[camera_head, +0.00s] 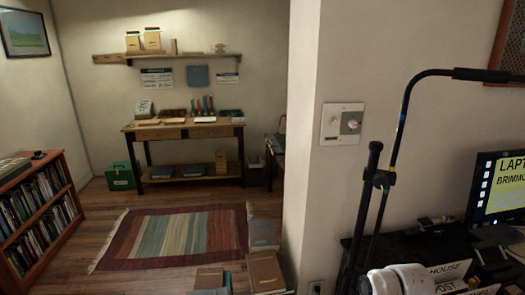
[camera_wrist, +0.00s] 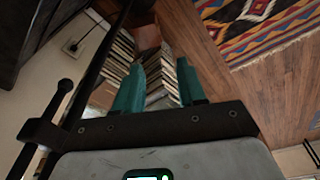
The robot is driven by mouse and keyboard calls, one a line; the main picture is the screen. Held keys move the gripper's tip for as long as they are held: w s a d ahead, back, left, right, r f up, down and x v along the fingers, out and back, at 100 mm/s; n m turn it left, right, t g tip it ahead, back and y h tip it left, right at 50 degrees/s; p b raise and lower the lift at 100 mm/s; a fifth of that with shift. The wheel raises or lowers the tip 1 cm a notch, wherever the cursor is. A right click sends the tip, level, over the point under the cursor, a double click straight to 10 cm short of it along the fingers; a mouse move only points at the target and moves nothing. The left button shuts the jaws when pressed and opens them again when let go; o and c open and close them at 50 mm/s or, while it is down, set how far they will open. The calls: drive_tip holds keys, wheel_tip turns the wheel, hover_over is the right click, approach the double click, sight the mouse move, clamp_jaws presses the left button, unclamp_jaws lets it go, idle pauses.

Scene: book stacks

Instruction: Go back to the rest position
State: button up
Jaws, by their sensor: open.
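My gripper (camera_wrist: 160,75) shows in the wrist view with its two teal fingers apart and nothing between them. Beyond the fingers are book stacks on the wooden floor, some way off and not touched. In the head view a pale part of my arm shows at the lower right, beside a dark post; the gripper itself is not in that view.
A wall corner with a switch plate (camera_head: 342,123) stands close, right of centre. A monitor (camera_head: 497,188) stands at the right. Book stacks (camera_head: 266,272) sit on the floor by the wall. A bookcase (camera_head: 38,215) is at left; a striped rug (camera_head: 180,236) lies before a wooden table (camera_head: 187,131).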

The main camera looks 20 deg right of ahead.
drive_tip(key=s+a+f+m, duration=0.45)
drive_tip(key=s+a, duration=0.35)
drive_tip(key=a, duration=0.3)
drive_tip(key=s+a+r+m+h, duration=0.1)
drive_tip(key=s+m, duration=0.4)
drive_tip(key=s, duration=0.7)
drive_tip(key=shift+s+r+m+g+h, duration=0.25)
drive_tip(key=shift+r+m+g+h, duration=0.05)
drive_tip(key=shift+r+m, duration=0.05)
drive_tip(key=shift+a, duration=0.1)
